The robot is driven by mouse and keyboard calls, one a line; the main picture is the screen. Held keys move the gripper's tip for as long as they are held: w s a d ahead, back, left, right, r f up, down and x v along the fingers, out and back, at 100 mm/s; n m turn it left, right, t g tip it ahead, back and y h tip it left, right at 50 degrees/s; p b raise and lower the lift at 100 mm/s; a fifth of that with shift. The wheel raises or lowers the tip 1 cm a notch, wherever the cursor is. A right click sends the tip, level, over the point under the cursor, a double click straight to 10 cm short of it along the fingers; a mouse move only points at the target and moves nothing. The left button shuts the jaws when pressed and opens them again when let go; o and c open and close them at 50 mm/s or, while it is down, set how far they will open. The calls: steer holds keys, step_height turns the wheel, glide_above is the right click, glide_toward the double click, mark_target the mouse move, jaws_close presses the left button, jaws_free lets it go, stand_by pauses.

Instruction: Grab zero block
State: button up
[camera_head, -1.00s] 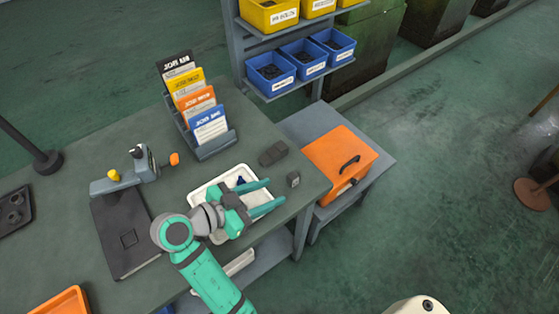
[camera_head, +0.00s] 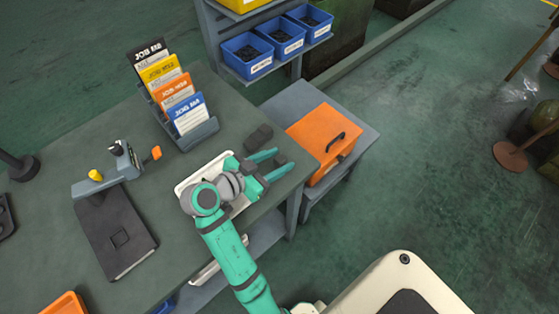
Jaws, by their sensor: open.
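A small dark grey block (camera_head: 281,159), which looks like the zero block, sits on the bench near its right corner. Any marking on it is too small to read. My gripper (camera_head: 284,161) is open, with its two teal fingers pointing right. In this view the block shows between the fingertips. I cannot tell whether either finger touches it or how far above the bench the fingers are.
A larger dark block (camera_head: 258,138) lies just beyond the upper finger. A white tray (camera_head: 190,184) is under my wrist. A card rack (camera_head: 199,135) stands behind it. An orange box (camera_head: 318,140) is on a lower stand to the right.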

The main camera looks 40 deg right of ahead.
steer(key=shift+d+f, duration=0.2)
steer(key=shift+d, duration=0.25)
steer(key=shift+w, duration=0.1)
jaws_close()
steer(key=shift+r, duration=0.1)
